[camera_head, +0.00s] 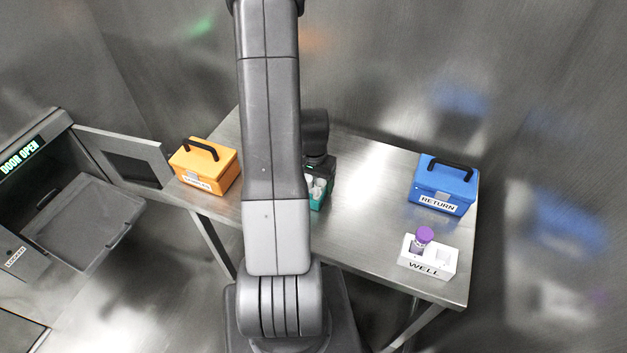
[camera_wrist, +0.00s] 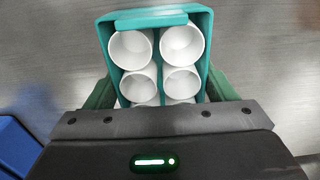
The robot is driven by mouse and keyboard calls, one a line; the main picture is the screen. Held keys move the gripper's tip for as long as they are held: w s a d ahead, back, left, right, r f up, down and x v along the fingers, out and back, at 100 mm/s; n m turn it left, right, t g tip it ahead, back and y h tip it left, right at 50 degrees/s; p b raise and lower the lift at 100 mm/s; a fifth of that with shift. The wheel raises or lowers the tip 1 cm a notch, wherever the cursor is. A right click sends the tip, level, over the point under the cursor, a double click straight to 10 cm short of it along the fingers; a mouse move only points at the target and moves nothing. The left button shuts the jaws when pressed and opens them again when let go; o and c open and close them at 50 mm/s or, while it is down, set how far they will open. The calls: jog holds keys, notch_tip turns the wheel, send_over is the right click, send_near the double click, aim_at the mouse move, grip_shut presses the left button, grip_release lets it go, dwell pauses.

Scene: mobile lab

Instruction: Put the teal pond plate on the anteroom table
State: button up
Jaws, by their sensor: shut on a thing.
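The teal pond plate (camera_wrist: 160,20) is a teal box-like holder with several white round cups in it. In the wrist view it sits between the green fingers of my gripper (camera_wrist: 156,95), which is shut on it. In the head view the teal plate (camera_head: 318,203) shows just right of my arm, partly hidden by it, over the metal table (camera_head: 365,240). I cannot tell whether it touches the table top.
An orange case (camera_head: 208,168) stands left on the table. A blue case labelled RETURN (camera_head: 443,187) and a white WELL block (camera_head: 430,258) with a purple-capped vial (camera_head: 424,236) stand right. An open hatch labelled DOOR OPEN (camera_head: 22,153) is far left. The table middle is clear.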

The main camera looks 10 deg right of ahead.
aim_at(314, 180)
jog(key=shift+f, duration=0.2)
jog(key=o, duration=1)
jog(key=shift+o, duration=0.2)
jog(key=shift+r, duration=0.1)
notch_tip(314, 180, up, 12)
jog(key=b, duration=0.1)
jog(key=shift+r, duration=0.1)
